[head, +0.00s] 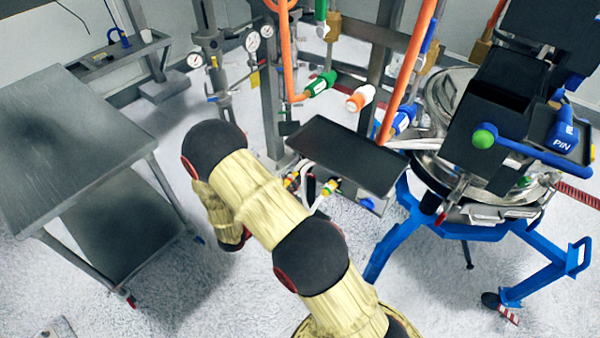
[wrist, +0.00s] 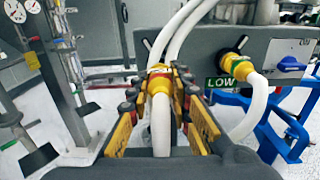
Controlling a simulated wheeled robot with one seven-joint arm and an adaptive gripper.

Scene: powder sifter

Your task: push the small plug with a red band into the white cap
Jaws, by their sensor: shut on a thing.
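In the wrist view my gripper (wrist: 162,84) has its yellow, black-padded fingers closed around a yellow plug with a red band (wrist: 160,80). A white hose (wrist: 161,125) runs from this plug back between the fingers. Just beyond the plug, a grey panel (wrist: 215,52) carries a dark round port. I cannot tell whether the plug touches the port. I cannot pick out the white cap with certainty in either view.
A second yellow connector (wrist: 237,66) with a white hose sits in the panel by the green LOW label (wrist: 222,82). A blue handle (wrist: 288,64) is to its right. In the head view a black tray (head: 345,155) and blue-legged sifter (head: 480,230) stand right; a steel table (head: 70,130) stands left.

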